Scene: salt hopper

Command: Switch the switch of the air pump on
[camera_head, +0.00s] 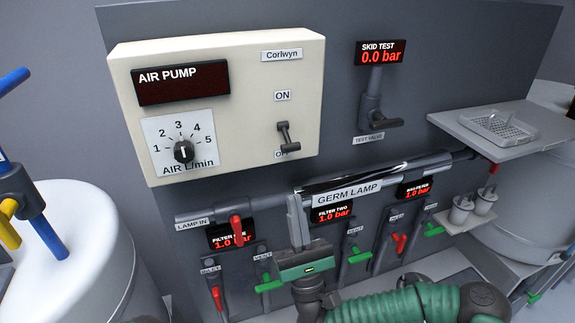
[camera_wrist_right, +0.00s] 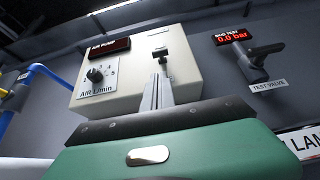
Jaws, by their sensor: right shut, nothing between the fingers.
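The air pump (camera_head: 240,110) is a cream box on the grey panel, with a dark display (camera_head: 182,83) that shows no number. Its switch (camera_head: 286,136) is a small dark lever below the ON label (camera_head: 282,95) and partly over the OFF label (camera_head: 280,154). My right gripper (camera_head: 295,203) is below the box, fingers pointing up, shut and empty. In the right wrist view its fingers (camera_wrist_right: 158,90) rise just below the switch (camera_wrist_right: 160,54); I cannot tell whether they touch it, but in the head view they look apart. My left gripper is out of view.
A dial (camera_head: 184,151) sits left of the switch. The GERM LAMP tube (camera_head: 375,181) runs behind my right fingers. The test valve (camera_head: 378,121) is to the right. Red and green valve handles line the lower panel. A white tank (camera_head: 85,260) stands at left.

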